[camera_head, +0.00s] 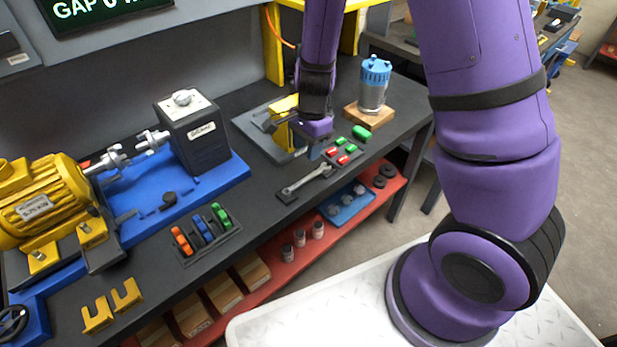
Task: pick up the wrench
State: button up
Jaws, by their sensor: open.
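My gripper (318,148) hangs above the bench just behind and above the wrench's upper right end. It is open and apart from the wrench. Its fingertips are small and partly hidden by the purple wrist.
Red and green blocks (340,153) lie right of the wrench. A blue-topped cylinder (374,85) stands on a wooden block behind. A yellow fixture (285,108) is close behind my gripper. A rack of colored pieces (205,235) sits left. A red shelf (330,240) runs below.

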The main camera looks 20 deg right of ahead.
send_over(307, 178)
jog(key=f, duration=0.4)
jog(key=shift+w+f, duration=0.2)
jog(key=f, duration=0.3)
jog(key=shift+s+d+f, duration=0.15)
jog(key=shift+d+f, duration=0.05)
jog(key=shift+f, duration=0.2)
jog(key=shift+a+f, duration=0.15)
jog(key=shift+f, duration=0.55)
grip_shut()
